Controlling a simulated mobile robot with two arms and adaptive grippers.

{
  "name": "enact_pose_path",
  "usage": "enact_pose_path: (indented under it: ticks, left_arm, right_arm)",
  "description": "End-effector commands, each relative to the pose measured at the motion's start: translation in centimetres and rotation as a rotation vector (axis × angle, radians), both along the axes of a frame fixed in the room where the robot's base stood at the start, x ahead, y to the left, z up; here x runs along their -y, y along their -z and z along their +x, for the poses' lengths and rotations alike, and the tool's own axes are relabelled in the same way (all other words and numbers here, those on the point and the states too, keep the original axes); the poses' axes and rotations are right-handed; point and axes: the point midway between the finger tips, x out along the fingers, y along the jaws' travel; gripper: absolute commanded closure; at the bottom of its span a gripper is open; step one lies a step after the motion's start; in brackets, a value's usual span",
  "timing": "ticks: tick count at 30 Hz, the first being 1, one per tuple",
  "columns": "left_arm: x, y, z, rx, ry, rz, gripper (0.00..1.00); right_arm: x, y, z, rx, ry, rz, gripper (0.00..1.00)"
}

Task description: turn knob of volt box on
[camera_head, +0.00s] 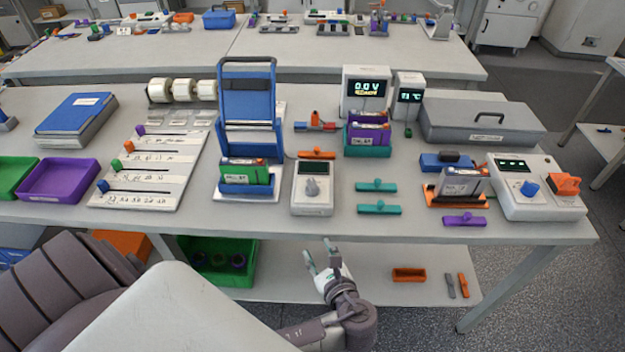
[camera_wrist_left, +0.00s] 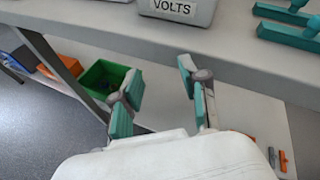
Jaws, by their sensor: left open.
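The volt box (camera_head: 312,205) is a grey-white box with a dark display and a grey knob (camera_head: 312,186) on its top. It stands near the front edge of the table. In the left wrist view only the front of the volt box (camera_wrist_left: 178,8), with its VOLTS label, shows at the top edge; the knob is out of that view. My left gripper (camera_head: 318,250) is open and empty in front of the table edge, apart from the box. Its two teal-padded fingers (camera_wrist_left: 159,75) are spread in the left wrist view. My right gripper is not in view.
Left of the volt box is a blue stand (camera_head: 249,107) with a green-and-blue holder. Two teal pieces (camera_head: 378,208) lie to its right. A white box with blue and orange knobs (camera_head: 537,205) stands farther right. The lower shelf holds a green bin (camera_head: 222,278).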

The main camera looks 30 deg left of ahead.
Motion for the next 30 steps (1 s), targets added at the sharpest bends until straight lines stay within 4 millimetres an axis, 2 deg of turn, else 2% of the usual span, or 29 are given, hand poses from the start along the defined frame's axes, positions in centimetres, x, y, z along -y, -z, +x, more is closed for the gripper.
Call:
enact_pose_path:
  ticks: [1,3,9,14,24,30]
  left_arm:
    - [0.2,-1.6,0.7,-0.003,0.025,0.090,0.56]
    - [0.5,-3.6,1.3,-0.008,0.050,0.206,0.56]
    - [1.3,-7.4,2.1,-0.018,0.074,0.434,0.56]
    - [0.2,-7.9,3.1,-0.020,0.073,0.465,0.56]
    - [-5.4,-8.0,7.4,-0.022,0.073,0.461,0.56]
    - [-7.9,-7.8,9.5,-0.021,0.075,0.459,0.56]
  right_arm:
    - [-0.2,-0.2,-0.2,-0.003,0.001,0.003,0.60]
    - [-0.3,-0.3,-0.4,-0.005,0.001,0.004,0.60]
    - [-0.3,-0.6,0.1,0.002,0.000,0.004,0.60]
    - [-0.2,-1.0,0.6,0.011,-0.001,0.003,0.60]
    - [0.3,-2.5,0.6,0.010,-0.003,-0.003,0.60]
    - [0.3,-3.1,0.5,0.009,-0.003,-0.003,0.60]
